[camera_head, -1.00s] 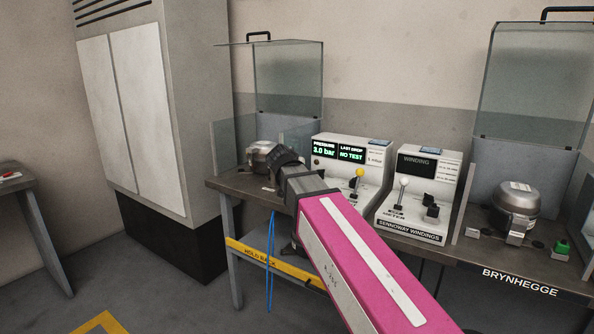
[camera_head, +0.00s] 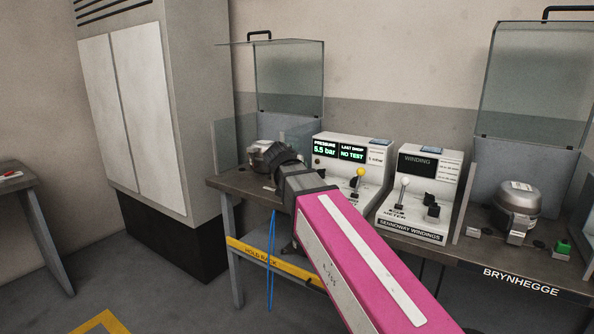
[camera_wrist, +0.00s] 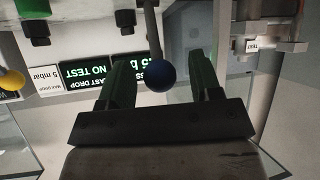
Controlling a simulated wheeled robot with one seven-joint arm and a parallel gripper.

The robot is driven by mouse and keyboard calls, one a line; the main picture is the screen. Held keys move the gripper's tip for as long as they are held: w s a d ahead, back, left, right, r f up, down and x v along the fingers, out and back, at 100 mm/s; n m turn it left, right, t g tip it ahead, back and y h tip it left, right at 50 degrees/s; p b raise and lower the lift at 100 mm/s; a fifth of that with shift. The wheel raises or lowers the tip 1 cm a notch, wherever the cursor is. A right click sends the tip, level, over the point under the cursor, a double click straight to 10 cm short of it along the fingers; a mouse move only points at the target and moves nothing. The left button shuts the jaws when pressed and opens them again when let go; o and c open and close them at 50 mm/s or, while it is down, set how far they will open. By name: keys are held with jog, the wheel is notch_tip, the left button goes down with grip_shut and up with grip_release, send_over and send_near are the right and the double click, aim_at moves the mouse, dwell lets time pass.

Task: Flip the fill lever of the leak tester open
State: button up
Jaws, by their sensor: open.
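The leak tester (camera_head: 376,160) is a white console on the bench, with lit green displays reading 5.5 bar and NO TEST. Its yellow-knobbed lever (camera_head: 360,173) shows in the head view; a yellow knob (camera_wrist: 13,80) is at the left of the wrist view. A lever with a blue ball knob (camera_wrist: 160,76) stands between my gripper's fingers in the wrist view. My gripper (camera_wrist: 161,65) is open, one finger on each side of the knob. I cannot tell whether a finger touches it. In the head view my arm hides this lever and the fingertips.
A winding tester (camera_head: 420,190) with a white-knobbed lever stands to the right. A compressor (camera_head: 517,203) sits in the open guard at far right; another (camera_head: 262,148) is left of the tester, partly hidden. Clear guard panels (camera_head: 288,80) stand behind it. A grey cabinet (camera_head: 150,110) is at left.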

jog(key=v, duration=0.8)
jog(key=shift+s, duration=0.25)
jog(key=shift+a+r, duration=0.1)
jog(key=shift+a, duration=0.05)
